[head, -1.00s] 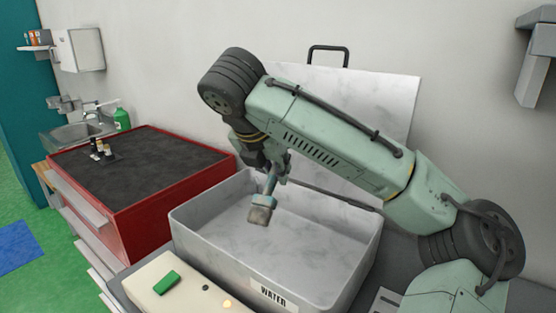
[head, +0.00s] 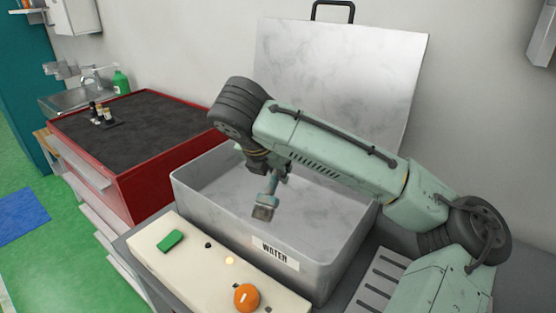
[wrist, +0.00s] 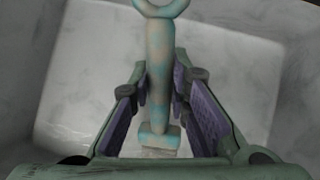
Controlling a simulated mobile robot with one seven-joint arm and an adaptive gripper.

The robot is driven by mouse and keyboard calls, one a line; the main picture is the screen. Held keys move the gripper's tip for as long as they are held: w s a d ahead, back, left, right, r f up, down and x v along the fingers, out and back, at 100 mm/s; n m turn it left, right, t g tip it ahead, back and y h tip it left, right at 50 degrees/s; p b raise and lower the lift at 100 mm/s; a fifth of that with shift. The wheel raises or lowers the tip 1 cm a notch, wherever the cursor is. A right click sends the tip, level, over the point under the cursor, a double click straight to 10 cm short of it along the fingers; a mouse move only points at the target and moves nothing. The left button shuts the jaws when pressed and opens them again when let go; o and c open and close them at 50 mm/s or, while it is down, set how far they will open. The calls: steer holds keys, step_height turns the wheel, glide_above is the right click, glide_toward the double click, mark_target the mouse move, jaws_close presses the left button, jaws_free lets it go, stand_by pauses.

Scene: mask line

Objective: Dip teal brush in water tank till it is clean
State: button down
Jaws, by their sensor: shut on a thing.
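The teal brush (head: 265,206) hangs from my gripper (head: 274,174) with its dirty grey-brown head down, over the open water tank (head: 330,262) labelled WATER. In the wrist view the brush (wrist: 158,75) lies between the purple-padded fingers of my gripper (wrist: 160,100), with a ring at one end and brownish patches on its handle. The gripper is shut on the handle. The brush head is inside the tank's opening in the head view; I cannot tell whether it touches the water.
The tank's lid (head: 350,75) stands upright behind it. A cream panel (head: 190,262) in front carries a green block (head: 171,240) and an orange knob (head: 246,297). A red cabinet (head: 135,150) with small bottles (head: 103,113) stands at left.

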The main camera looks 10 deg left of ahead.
steer(key=shift+f+b, duration=1.75)
steer(key=shift+f, duration=0.6)
stand_by(5.7)
